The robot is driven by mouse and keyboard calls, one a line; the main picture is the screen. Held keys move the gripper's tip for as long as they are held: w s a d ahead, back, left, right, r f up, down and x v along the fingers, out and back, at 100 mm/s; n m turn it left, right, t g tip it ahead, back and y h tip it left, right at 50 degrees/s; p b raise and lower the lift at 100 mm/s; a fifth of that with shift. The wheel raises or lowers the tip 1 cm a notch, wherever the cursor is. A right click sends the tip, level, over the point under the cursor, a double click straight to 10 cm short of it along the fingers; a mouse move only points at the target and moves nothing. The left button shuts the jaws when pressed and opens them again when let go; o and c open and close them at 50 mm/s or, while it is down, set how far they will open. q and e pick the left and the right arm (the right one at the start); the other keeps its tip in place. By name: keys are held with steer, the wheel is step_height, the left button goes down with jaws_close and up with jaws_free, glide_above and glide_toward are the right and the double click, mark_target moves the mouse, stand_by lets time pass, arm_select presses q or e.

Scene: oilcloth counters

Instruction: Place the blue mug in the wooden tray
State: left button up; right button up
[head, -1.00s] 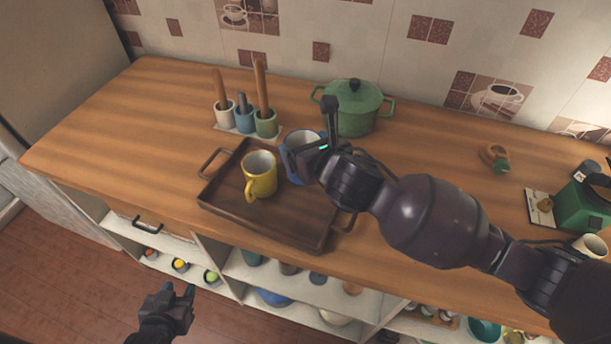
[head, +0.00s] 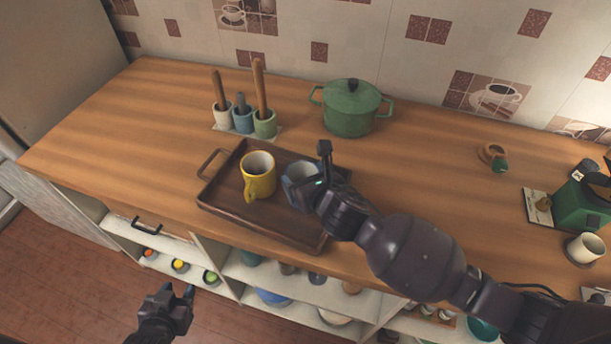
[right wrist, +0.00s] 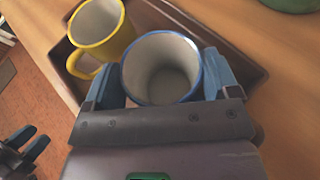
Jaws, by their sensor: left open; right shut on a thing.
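The blue mug (head: 299,188) is upright, over or in the right part of the wooden tray (head: 268,222), just right of the yellow mug (head: 258,180). I cannot tell whether its base touches the tray floor. My right gripper (head: 316,182) is shut on the blue mug, partly covering it in the head view. In the right wrist view the fingers (right wrist: 163,85) sit on both sides of the blue mug (right wrist: 160,60), with the yellow mug (right wrist: 97,30) at upper left. My left gripper (head: 178,296) is open and empty in front of the counter, above the floor.
A green pot (head: 351,110) stands behind the tray. Small cups with wooden utensils (head: 243,120) stand on a pale mat at back left. A white mug (head: 585,248) and green machine (head: 580,205) are at far right. The counter left of the tray is clear.

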steer(key=shift+f, duration=0.1)
steer(key=o, duration=1.3)
steer(key=v, duration=1.2)
